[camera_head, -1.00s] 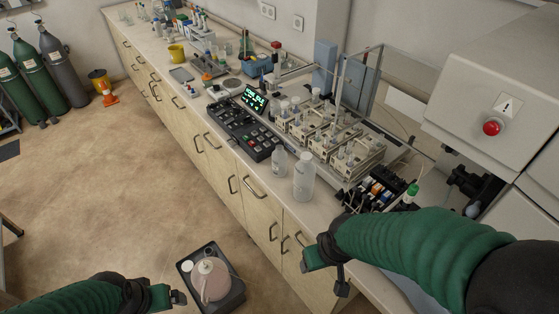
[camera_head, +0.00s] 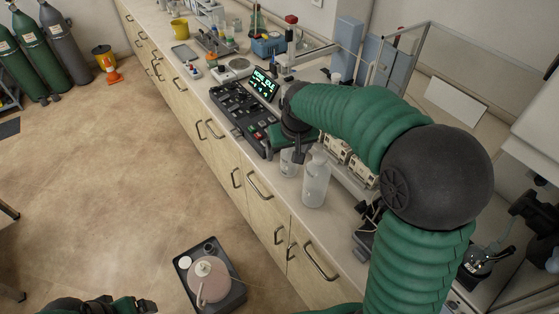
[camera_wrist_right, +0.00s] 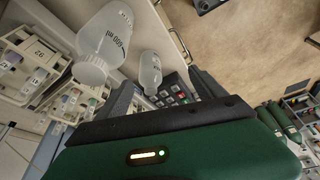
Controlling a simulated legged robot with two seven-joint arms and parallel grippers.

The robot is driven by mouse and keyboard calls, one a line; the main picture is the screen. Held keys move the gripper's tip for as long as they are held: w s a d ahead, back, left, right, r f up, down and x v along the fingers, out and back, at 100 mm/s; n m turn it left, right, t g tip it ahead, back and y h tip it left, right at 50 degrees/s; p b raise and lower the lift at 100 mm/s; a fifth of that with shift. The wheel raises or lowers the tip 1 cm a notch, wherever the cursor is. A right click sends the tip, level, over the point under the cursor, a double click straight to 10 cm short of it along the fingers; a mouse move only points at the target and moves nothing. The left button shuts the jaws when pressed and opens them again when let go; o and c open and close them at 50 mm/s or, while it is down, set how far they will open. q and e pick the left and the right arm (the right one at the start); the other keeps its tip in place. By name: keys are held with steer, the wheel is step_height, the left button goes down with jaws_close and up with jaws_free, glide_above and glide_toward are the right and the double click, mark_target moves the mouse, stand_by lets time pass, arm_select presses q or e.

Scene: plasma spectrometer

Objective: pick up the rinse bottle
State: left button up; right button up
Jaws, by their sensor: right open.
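Two translucent bottles stand at the front edge of the bench: a larger one (camera_head: 316,180) and a smaller one (camera_head: 289,163) to its left. No readable label tells me which is the rinse bottle. In the right wrist view the larger bottle (camera_wrist_right: 107,38) shows volume marks, and the smaller bottle (camera_wrist_right: 150,70) appears between the finger ends. My right gripper (camera_head: 287,147) is open and empty, pointing down over the smaller bottle, whose top it partly hides. My left gripper (camera_head: 146,306) is low at the bottom edge, away from the bench; its jaw state is unclear.
A black keypad unit with a lit display (camera_head: 264,84) lies left of the bottles. Beige sample racks (camera_head: 350,162) stand close on the right, partly hidden by my right arm. A black tray (camera_head: 235,291) with a round container stands on the floor.

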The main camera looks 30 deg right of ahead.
mark_target(291, 154)
steer(key=shift+m, duration=0.3)
steer(key=w+d+f, duration=0.1)
steer(key=f, duration=0.2)
steer(key=w+d+f, duration=0.2)
steer(key=f, duration=0.1)
steer(key=w+d+f+b, duration=0.1)
steer(key=w+f, duration=0.1)
steer(key=f, duration=0.1)
steer(key=shift+w+d, duration=0.25)
steer(key=shift+d, duration=0.1)
steer(key=x, duration=0.6)
steer(key=shift+d, duration=0.2)
steer(key=shift+s+r, duration=0.1)
steer(key=c, duration=1.7)
